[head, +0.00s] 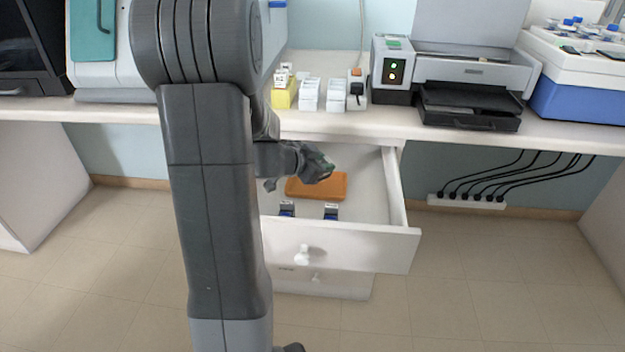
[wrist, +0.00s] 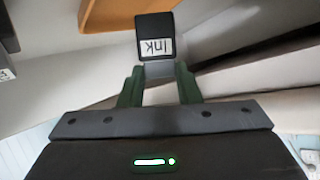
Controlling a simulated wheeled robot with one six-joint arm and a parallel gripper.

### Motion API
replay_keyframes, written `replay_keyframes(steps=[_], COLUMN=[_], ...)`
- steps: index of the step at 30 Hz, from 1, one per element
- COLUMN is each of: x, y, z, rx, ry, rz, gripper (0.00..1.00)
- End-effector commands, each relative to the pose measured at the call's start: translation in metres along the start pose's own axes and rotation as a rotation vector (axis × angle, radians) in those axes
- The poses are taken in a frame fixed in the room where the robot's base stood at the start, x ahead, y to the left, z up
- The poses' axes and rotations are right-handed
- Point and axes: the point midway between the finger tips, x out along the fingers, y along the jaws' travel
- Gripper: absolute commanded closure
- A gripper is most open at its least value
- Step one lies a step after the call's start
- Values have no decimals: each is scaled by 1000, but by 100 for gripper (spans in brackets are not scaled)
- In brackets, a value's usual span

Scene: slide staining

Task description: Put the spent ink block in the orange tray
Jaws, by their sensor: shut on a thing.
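My gripper (head: 322,168) is over the open drawer in the head view, above the orange tray (head: 330,188). In the wrist view, my gripper's green fingers (wrist: 159,78) are shut on a black and grey ink block (wrist: 155,25) with a white "Ink" label. In the head view my gripper hides the block. The orange tray lies flat in the drawer towards the back, partly hidden by my arm. Part of it shows at the top left of the wrist view (wrist: 108,12).
The white drawer (head: 385,243) is pulled out under the bench. Two small blue and dark items (head: 287,209) (head: 331,212) lie near its front wall.

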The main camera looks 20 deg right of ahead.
Motion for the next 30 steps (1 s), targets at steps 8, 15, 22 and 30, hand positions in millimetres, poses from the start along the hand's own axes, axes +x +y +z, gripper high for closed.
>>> replay_keyframes(steps=[8,15,22,30], x=[12,6,13,12], y=[1,-16,-13,-14], z=[27,33,45,44], rx=[-2,-202,-257,-255], ry=[-1,94,119,119], rz=[0,80,107,105], gripper=[92,92,92,92])
